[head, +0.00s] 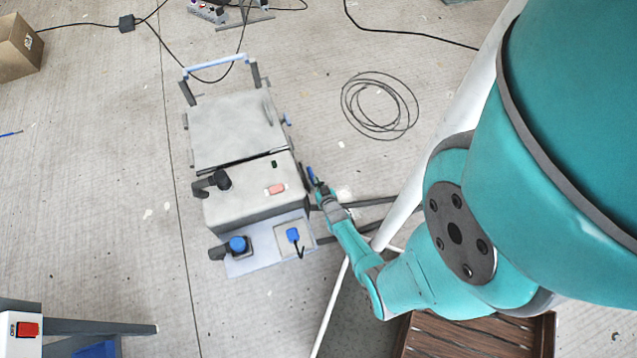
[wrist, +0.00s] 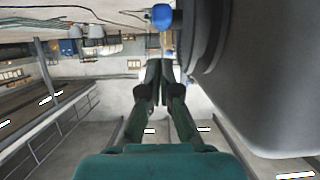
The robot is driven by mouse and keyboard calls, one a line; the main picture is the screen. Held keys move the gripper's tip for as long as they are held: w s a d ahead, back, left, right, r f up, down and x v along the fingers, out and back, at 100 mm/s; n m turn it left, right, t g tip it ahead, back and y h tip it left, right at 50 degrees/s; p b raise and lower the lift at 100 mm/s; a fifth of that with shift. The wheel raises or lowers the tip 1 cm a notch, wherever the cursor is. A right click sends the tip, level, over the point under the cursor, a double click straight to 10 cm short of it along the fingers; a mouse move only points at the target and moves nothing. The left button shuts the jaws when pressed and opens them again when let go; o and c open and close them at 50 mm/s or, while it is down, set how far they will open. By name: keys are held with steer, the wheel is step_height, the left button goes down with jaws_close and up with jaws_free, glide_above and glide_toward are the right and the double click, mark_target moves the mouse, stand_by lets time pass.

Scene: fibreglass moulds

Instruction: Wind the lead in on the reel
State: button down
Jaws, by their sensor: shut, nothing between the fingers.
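A grey boxy machine (head: 240,160) with a blue-topped handle stands on the floor, left of my arm in the head view. My gripper (head: 317,186) is at its right side, close to a small blue knob (head: 310,172). In the wrist view my gripper (wrist: 161,64) is shut and empty. A blue knob (wrist: 162,16) shows just beyond the fingertips, beside a large grey rounded body with a dark rim (wrist: 208,35). I cannot tell whether this is the reel. Dark lead (head: 210,80) lies by the machine's handle and runs up the floor.
A loose coil of dark cable (head: 380,105) lies on the floor right of the machine. A black box (head: 126,23) sits on a cable at upper left. A cardboard box (head: 18,48) stands at the left edge. Floor left of the machine is clear.

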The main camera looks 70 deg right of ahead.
steer(key=s+a+f, duration=0.2)
steer(key=s+a, duration=0.3)
steer(key=a, duration=0.1)
steer(key=shift+f, duration=0.35)
steer(key=s+a+r+n+t+y, duration=0.2)
steer(key=s+a+r+n, duration=0.1)
steer(key=a+r, duration=0.7)
steer(key=s+a+r+n+t+y, duration=0.25)
steer(key=a+r, duration=0.55)
steer(key=a, duration=0.4)
steer(key=s+a+r+n+y, duration=0.1)
steer(key=s+a+r+y, duration=0.1)
steer(key=r, duration=0.8)
steer(key=s+a+r+n+t+y, duration=0.1)
steer(key=s+a+r+n+y, duration=0.1)
steer(key=r, duration=0.8)
steer(key=s+a+r+n+y, duration=0.1)
steer(key=s+a+r+y, duration=0.1)
steer(key=r, duration=0.8)
steer(key=shift+s+a, duration=0.6)
steer(key=shift+a, duration=0.5)
